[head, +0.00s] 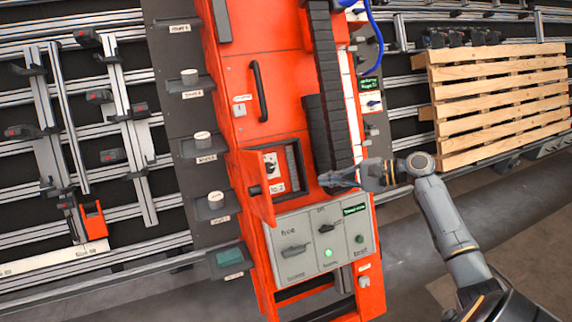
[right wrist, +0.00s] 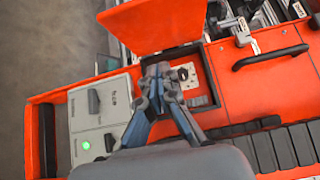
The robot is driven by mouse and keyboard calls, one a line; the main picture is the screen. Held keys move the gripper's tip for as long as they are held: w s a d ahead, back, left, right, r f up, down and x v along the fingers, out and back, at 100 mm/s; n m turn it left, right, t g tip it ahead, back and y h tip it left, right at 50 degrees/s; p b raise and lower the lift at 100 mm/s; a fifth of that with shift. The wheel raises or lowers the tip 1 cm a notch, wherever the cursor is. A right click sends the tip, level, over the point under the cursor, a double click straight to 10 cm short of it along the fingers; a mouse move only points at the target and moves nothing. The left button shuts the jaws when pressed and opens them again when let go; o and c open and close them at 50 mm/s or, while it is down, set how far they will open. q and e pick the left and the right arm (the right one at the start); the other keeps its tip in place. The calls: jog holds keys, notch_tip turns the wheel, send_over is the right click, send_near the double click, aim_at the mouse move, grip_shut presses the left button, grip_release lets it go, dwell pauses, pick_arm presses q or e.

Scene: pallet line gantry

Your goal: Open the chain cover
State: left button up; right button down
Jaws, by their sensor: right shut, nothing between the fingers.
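A small orange hinged flap (head: 258,187) stands open beside a recessed compartment in the orange machine column. It also shows in the right wrist view (right wrist: 155,27). Inside is a pale plate with a dark knob (head: 270,165). A closed orange panel with a black bar handle (head: 260,91) lies above it in the head view. I cannot read which part is labelled chain cover. My right gripper (head: 328,180) is shut and empty, in front of the lower end of the dark segmented chain (head: 327,75). In the right wrist view its fingertips (right wrist: 158,72) overlap the compartment opening. My left gripper is not in view.
A grey control panel (head: 296,262) with knobs and a lit green lamp sits below the compartment. A blue cable (head: 374,30) hangs at the top. A wooden pallet (head: 500,95) is at the right, and rails with clamps (head: 100,120) are at the left.

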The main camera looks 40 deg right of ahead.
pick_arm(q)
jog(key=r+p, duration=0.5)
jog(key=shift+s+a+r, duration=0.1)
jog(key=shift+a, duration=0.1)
pick_arm(e)
jog(key=w+a+f, duration=0.1)
jog(key=w+a, duration=0.6)
jog(key=a, duration=0.3)
jog(key=shift+w+a+f, duration=0.25)
jog(key=shift+w+a, duration=0.05)
